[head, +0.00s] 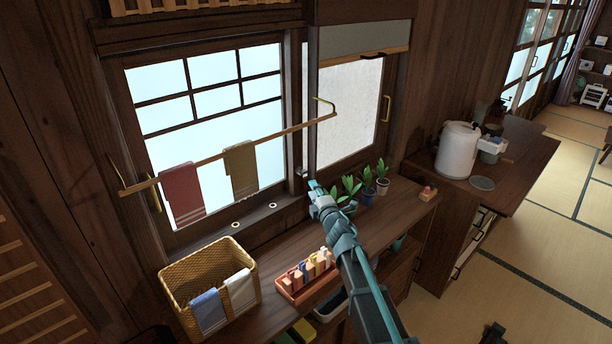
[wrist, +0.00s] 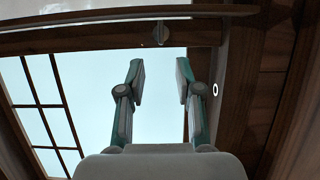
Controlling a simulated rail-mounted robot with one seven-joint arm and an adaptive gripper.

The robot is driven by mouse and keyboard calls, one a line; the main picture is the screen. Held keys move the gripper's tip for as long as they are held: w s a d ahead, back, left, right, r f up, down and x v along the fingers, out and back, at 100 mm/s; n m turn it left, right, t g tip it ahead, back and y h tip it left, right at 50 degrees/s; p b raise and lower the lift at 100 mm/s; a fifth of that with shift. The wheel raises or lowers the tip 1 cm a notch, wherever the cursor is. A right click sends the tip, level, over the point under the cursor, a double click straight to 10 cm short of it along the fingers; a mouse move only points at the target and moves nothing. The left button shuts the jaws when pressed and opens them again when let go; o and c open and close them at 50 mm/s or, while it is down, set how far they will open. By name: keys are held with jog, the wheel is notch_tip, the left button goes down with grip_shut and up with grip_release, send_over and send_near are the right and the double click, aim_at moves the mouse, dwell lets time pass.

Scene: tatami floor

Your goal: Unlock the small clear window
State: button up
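The clear window (head: 215,95) fills the left of the wall in the head view, with dark bars across its upper part. Its bright glass also shows in the wrist view (wrist: 90,90). A small grey latch-like piece (head: 302,172) sits on the upright frame between the clear and frosted panes. It appears in the wrist view as a grey knob (wrist: 160,34) beyond the fingertips. My gripper (head: 315,186) is close to that upright, just below the piece in the head view. In the wrist view, my gripper (wrist: 160,72) has its fingers apart, with nothing between them. It does not touch the knob.
A rod (head: 230,153) with two towels crosses the window. A frosted pane (head: 348,112) is at right. Potted plants (head: 367,190), a tray of small bottles (head: 306,277) and a wicker basket (head: 208,277) crowd the counter. A white ring (wrist: 215,88) marks the sill.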

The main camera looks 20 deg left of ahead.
aim_at(304, 174)
jog(key=p+x, duration=0.2)
jog(key=x, duration=0.8)
jog(key=shift+w+d, duration=0.1)
jog(key=shift+w, duration=0.05)
grip_shut()
